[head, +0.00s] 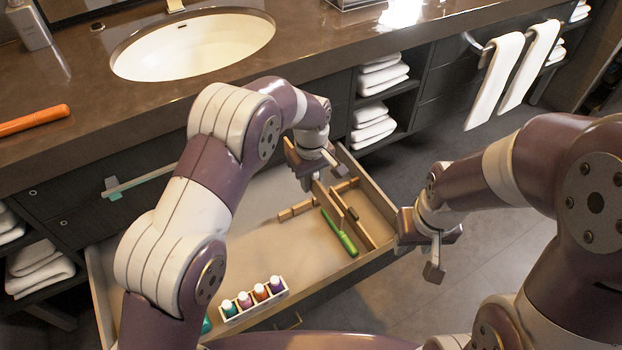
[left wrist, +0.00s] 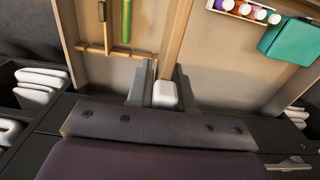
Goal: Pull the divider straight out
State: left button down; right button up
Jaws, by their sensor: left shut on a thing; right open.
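The divider, a long wooden strip (left wrist: 177,42), runs away from between the fingers of my left gripper (left wrist: 155,85) in the left wrist view. In the head view the strip (head: 331,208) slants from that gripper over the right part of the open drawer (head: 225,240). My left gripper (head: 314,172) is shut on the strip near the drawer's back. The fingers hide the held end. I cannot tell how far the strip is above the drawer floor. My right gripper (head: 428,243) is open and empty, just outside the drawer's right wall.
A green-handled item (head: 339,233) lies beside the strip, near a wooden cross-piece (head: 296,209). A rack of small bottles (head: 254,299) stands at the drawer's front. The counter with the sink (head: 195,45) overhangs behind. Towel shelves (head: 384,75) stand at the back right.

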pick_arm(q)
notch_tip(320, 180, up, 8)
jog(key=p, duration=0.6)
jog(key=shift+f, duration=0.3)
